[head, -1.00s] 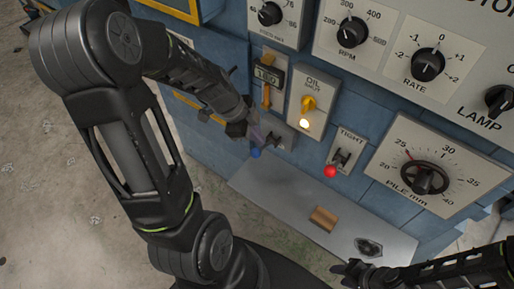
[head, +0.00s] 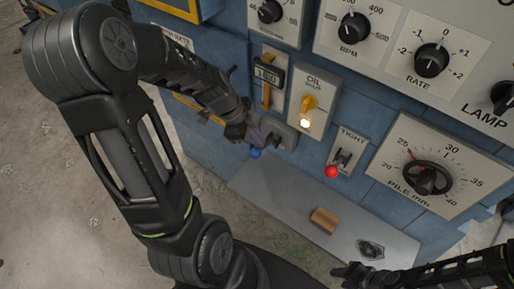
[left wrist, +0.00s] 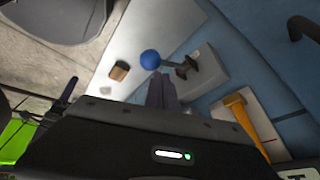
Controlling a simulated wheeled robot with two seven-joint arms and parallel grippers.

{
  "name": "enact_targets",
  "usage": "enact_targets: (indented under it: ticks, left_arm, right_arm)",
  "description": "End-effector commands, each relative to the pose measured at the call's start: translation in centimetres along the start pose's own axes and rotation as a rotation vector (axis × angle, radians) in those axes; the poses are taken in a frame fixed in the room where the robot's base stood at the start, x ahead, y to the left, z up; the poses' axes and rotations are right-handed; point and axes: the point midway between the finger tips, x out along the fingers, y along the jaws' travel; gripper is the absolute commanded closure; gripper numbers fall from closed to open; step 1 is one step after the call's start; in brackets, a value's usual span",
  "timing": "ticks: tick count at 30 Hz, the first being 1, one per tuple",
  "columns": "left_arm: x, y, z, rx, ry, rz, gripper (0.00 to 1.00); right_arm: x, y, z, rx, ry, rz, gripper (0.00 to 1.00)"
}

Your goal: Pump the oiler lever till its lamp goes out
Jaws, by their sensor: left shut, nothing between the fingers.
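The "OIL SHOT" plate (head: 314,100) carries a yellow lever-like fitting (head: 308,104) and a round lamp (head: 305,124), which glows. Left of it, low on the panel, a lever with a blue ball (head: 256,153) sticks out of a grey mount (head: 281,134). The blue ball (left wrist: 150,58), its rod (left wrist: 174,65) and mount show clearly in the left wrist view. My left gripper (head: 259,136) is shut and empty, its fingertips close beside the blue-ball lever; I cannot tell if they touch it. My right gripper (head: 345,270) is at the bottom right, too small to read.
A red-ball lever (head: 331,171) under a "TIGHT" label is to the right. A yellow-handled gauge (head: 267,90) sits above my left gripper. Below, a grey shelf (head: 285,205) holds a wooden block (head: 324,219) and a dark fitting (head: 370,249). The PILE dial (head: 428,180) is further right.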

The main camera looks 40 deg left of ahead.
Motion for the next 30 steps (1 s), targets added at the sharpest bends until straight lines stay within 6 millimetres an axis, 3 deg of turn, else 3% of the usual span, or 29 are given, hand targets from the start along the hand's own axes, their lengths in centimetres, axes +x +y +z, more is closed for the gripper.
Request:
enact_targets:
  ticks: [30]
  left_arm:
    - [0.8,0.6,0.6,-0.001,0.000,0.001,1.00]
  right_arm:
    - [1.2,0.5,0.0,0.000,0.001,0.000,0.64]
